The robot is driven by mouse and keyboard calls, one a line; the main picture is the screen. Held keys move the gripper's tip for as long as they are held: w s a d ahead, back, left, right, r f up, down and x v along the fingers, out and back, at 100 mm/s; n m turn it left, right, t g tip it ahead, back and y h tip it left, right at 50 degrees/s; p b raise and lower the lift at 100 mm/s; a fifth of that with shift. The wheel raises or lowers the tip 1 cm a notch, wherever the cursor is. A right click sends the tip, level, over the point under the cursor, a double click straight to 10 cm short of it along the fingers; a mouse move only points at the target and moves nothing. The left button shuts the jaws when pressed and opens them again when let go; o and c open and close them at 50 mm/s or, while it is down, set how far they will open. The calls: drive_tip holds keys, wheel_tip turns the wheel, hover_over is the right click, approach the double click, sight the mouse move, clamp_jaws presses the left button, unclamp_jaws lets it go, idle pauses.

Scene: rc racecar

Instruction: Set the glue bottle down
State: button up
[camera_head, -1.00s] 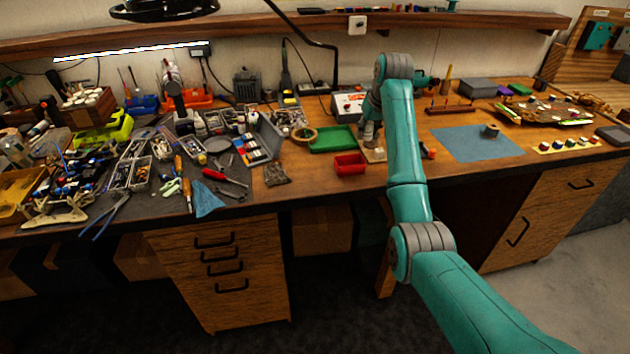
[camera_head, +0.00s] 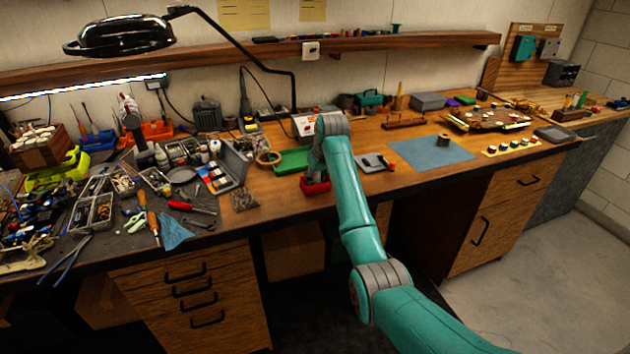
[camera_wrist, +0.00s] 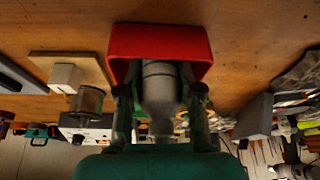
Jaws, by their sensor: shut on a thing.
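My gripper (camera_wrist: 160,92) is shut on a pale grey bottle (camera_wrist: 161,84), which I take to be the glue bottle. In the wrist view the bottle sits between the two dark fingers, and its far end overlaps the opening of a small red bin (camera_wrist: 124,42). I cannot tell whether the bottle touches the bin. In the head view my gripper (camera_head: 312,174) is at the red bin (camera_head: 318,188), near the bench's front edge. My arm and gripper hide the bottle there.
A green tray (camera_head: 290,161) lies behind and left of the bin. Tools crowd the left. A lamp (camera_head: 120,36) hangs at upper left. Bare wood shows beside the bin.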

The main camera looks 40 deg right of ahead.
drive_tip(key=shift+f, duration=0.4)
drive_tip(key=shift+f, duration=0.15)
drive_tip(key=o, duration=0.8)
drive_tip(key=shift+c, duration=0.2)
drive_tip(key=v, duration=1.2)
